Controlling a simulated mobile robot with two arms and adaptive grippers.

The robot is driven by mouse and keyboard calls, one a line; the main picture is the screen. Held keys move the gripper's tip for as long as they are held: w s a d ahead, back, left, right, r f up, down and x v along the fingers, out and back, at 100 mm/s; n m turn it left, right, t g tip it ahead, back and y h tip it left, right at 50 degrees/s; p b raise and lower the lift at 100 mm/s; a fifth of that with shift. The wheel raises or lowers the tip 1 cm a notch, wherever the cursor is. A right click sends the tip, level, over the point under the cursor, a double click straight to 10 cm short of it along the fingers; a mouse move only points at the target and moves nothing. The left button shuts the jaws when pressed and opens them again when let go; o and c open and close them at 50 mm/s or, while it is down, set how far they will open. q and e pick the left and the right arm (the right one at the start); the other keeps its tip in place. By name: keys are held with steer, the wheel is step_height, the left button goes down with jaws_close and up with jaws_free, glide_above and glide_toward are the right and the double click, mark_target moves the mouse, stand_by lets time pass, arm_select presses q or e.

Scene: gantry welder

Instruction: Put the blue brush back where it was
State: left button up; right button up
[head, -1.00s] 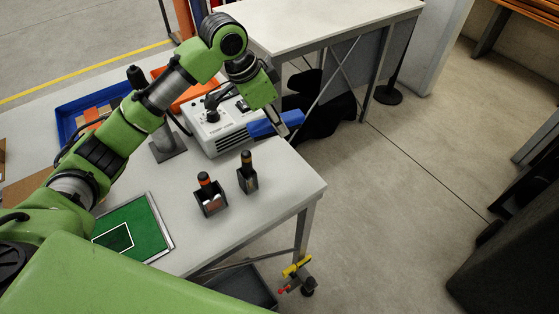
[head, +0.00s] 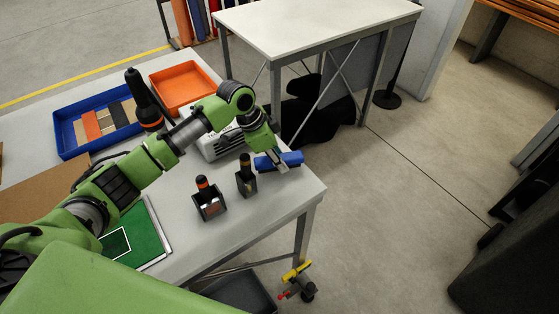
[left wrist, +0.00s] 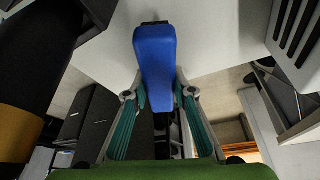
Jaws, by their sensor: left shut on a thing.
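The blue brush (head: 291,159) is in my left gripper (head: 274,157), held near the right edge of the grey worktable (head: 262,215). The left wrist view shows the brush (left wrist: 155,60) as a long blue block between the teal-lined fingers (left wrist: 157,100), which are shut on it. In the head view it lies roughly level, just right of a dark holder with a black-handled tool (head: 246,176). Whether it touches the table is unclear. My right gripper is not in view.
A second dark holder (head: 209,203) with an orange-banded tool stands to the left. A white machine (head: 222,143) is behind my left arm. A blue tray (head: 68,139), an orange tray (head: 184,88) and a green mat (head: 148,232) are further left. The table's front right corner is clear.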

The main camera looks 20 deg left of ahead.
arm_select(q)
steer(key=shift+f, duration=0.75)
steer(key=shift+f, duration=0.1)
steer(key=o, duration=1.1)
steer(key=shift+c, duration=0.2)
steer(key=shift+a+r, duration=0.1)
steer(key=shift+r, duration=0.25)
steer(key=b+v, duration=0.2)
steer(key=v, duration=0.9)
steer(key=shift+s+a+r, duration=0.1)
steer(key=shift+r, duration=0.15)
